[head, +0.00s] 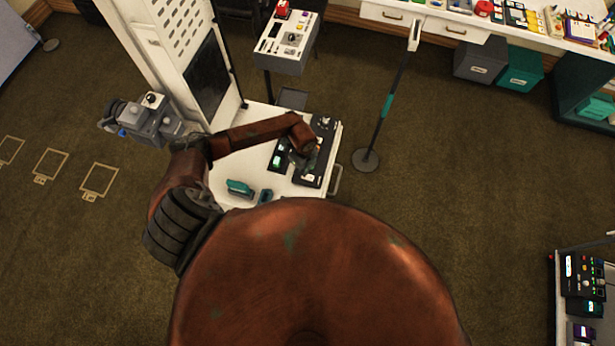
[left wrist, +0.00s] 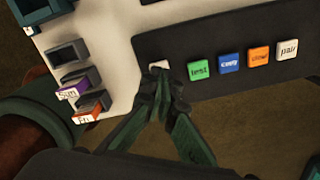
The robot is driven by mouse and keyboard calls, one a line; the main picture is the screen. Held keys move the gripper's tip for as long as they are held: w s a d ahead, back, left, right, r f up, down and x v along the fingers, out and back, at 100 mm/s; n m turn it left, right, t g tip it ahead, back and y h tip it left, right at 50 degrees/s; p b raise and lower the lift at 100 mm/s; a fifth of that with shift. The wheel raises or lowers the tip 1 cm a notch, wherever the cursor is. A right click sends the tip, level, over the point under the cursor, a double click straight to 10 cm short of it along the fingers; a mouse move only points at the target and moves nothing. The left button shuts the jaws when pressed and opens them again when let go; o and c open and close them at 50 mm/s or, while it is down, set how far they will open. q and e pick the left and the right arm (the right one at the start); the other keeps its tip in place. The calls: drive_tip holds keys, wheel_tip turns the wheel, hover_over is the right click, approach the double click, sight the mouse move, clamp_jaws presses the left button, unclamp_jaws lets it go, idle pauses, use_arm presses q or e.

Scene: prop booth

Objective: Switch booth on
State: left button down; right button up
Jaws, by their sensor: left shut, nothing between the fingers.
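A dark control panel (left wrist: 225,35) with a row of coloured buttons fills the upper right of the left wrist view. It shows a green button (left wrist: 199,68) marked "test", a blue button (left wrist: 230,61) marked "copy", an orange button (left wrist: 259,55) and a white button (left wrist: 287,50) marked "pair". Another pale button (left wrist: 159,65) at the row's left end is partly hidden by my left gripper (left wrist: 161,76). The gripper is shut and empty, its tips at that button; I cannot tell if they touch. In the head view the left gripper (head: 304,160) is over the dark panel (head: 325,130) on the white cart.
The white cart top (head: 258,116) holds teal items (head: 240,187) near its front. A post on a round base (head: 366,160) stands right of it. A grey equipment table (head: 285,60) is behind. Blocks marked "Sun" (left wrist: 73,91) and "Fri" (left wrist: 87,115) sit beside the panel.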

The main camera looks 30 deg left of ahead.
use_arm(q)
drive_tip(key=shift+f, duration=0.45)
use_arm(e)
drive_tip(key=shift+d+f, duration=0.3)
drive_tip(key=shift+d, duration=0.05)
use_arm(q)
drive_tip(key=shift+f+b, duration=0.4)
drive_tip(key=shift+b, duration=0.1)
use_arm(e)
drive_tip(key=shift+f, duration=0.25)
use_arm(q)
drive_tip(key=shift+f, duration=0.25)
use_arm(e)
drive_tip(key=shift+a+f, duration=0.2)
drive_tip(key=shift+a, duration=0.1)
use_arm(q)
drive_tip(key=shift+r+p, duration=2.95)
drive_tip(key=shift+r, duration=0.65)
use_arm(e)
wheel_tip(320, 180, up, 6)
drive_tip(key=shift+d, duration=0.25)
use_arm(q)
drive_tip(key=shift+s+f, duration=0.1)
use_arm(e)
drive_tip(key=shift+a, duration=0.15)
